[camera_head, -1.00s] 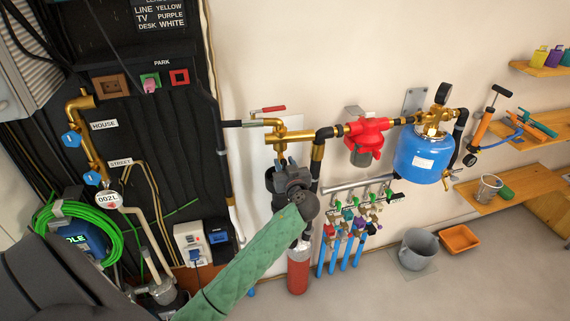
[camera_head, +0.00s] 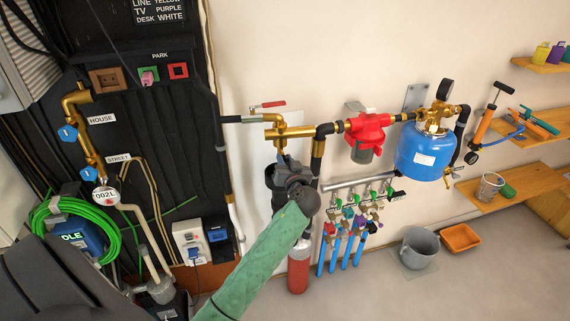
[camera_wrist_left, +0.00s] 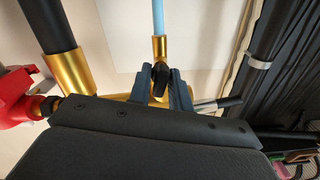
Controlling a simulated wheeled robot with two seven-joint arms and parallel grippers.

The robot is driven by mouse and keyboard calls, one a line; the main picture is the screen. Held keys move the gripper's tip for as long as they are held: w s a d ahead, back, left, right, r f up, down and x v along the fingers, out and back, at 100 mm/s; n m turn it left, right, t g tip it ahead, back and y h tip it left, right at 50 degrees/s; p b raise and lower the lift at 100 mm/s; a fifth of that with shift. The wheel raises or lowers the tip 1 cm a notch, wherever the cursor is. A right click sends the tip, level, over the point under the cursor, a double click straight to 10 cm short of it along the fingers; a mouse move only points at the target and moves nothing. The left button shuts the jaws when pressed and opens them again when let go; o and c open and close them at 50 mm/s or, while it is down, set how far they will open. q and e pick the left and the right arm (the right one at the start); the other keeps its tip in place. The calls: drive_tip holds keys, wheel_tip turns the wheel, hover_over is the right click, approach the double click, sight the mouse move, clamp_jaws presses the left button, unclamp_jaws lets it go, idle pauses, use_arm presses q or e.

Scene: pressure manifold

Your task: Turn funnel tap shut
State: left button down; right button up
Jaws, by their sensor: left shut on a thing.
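My left gripper (camera_head: 283,158) is below the brass tee (camera_head: 290,131) on the wall pipe, with its arm in a green sleeve. In the left wrist view my left gripper (camera_wrist_left: 160,85) is shut on a small black tap handle (camera_wrist_left: 159,82), its two grey-blue fingers on either side. The handle sits at a brass fitting (camera_wrist_left: 159,47) with a light blue tube (camera_wrist_left: 158,15) beyond it. My gripper hides the handle in the head view. I cannot make out a funnel. My right gripper is not in view.
A red-handled lever (camera_head: 268,105) sits above the brass tee. A red filter (camera_head: 367,128) and blue tank (camera_head: 420,154) are to the right. Below are several small valves (camera_head: 350,216), a red cylinder (camera_head: 298,272) and a grey bucket (camera_head: 420,247).

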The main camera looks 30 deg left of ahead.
use_arm(q)
drive_tip(key=shift+m, duration=1.4)
drive_tip(key=shift+r+m, duration=0.1)
drive_tip(key=shift+m, duration=0.8)
drive_tip(key=m+p, duration=0.4)
drive_tip(key=m, duration=0.4)
drive_tip(key=shift+w+d, duration=0.1)
drive_tip(key=shift+f+m+p, duration=0.2)
drive_tip(key=shift+m+p, duration=0.45)
drive_tip(key=shift+m, duration=0.45)
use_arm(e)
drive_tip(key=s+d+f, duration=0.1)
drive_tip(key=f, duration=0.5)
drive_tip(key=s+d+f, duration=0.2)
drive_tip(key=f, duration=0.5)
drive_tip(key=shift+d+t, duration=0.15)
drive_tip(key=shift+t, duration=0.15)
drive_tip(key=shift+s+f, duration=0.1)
use_arm(q)
drive_tip(key=c, duration=1.5)
unclamp_jaws()
drive_tip(key=shift+o, duration=0.2)
drive_tip(key=shift+w, duration=0.1)
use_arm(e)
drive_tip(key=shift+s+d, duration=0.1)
